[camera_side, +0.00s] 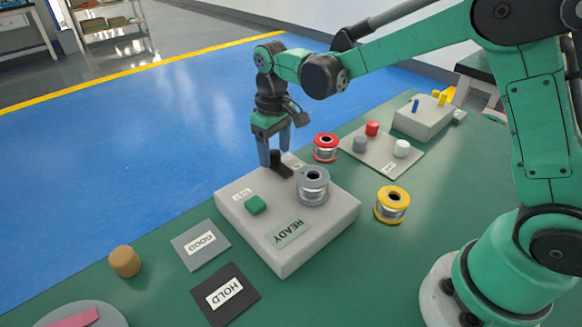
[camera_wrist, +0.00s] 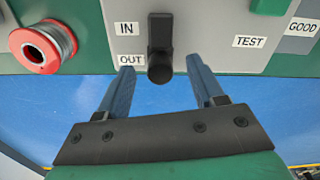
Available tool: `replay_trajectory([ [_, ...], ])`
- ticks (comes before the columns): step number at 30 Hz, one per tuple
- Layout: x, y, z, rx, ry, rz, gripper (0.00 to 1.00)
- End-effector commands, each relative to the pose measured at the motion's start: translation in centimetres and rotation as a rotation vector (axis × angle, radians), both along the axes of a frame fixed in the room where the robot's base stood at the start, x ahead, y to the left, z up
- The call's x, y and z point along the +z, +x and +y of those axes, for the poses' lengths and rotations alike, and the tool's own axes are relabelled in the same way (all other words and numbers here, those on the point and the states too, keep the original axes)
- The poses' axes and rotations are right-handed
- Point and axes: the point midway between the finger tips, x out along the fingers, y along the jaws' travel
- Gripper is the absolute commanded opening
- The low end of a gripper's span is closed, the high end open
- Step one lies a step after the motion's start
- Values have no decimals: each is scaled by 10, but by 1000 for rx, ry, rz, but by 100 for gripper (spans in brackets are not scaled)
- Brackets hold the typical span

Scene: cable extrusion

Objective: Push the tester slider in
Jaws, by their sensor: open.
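The tester (camera_side: 240,225) is a light grey box on the green table, with a READY panel and a green button on top. Its black slider (camera_side: 283,170) sits at the far edge of the box. In the wrist view the slider's black knob (camera_wrist: 160,66) is beside the OUT label, with the IN label (camera_wrist: 127,28) further up the track. My gripper (camera_side: 275,153) is open, fingers pointing down at the slider. In the wrist view, the blue fingers of my gripper (camera_wrist: 161,70) are either side of the knob, with gaps visible on both sides.
A grey spool (camera_side: 313,187) stands on the tester. A red spool (camera_side: 325,148) and a yellow spool (camera_side: 391,205) stand on the table nearby. GOOD (camera_side: 200,244) and HOLD (camera_side: 225,294) cards lie in front. A plate with coloured caps (camera_side: 382,155) is behind, right.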

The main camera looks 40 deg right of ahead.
Motion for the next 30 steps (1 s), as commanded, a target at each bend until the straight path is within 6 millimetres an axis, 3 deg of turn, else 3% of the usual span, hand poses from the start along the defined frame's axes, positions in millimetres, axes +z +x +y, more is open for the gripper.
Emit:
replay_trajectory([
  [5, 0, 0, 0, 0, 0, 0, 58],
  [11, 0, 0, 0, 0, 0, 0, 2],
  [30, 1, 0, 0, 0, 0, 0, 0],
])
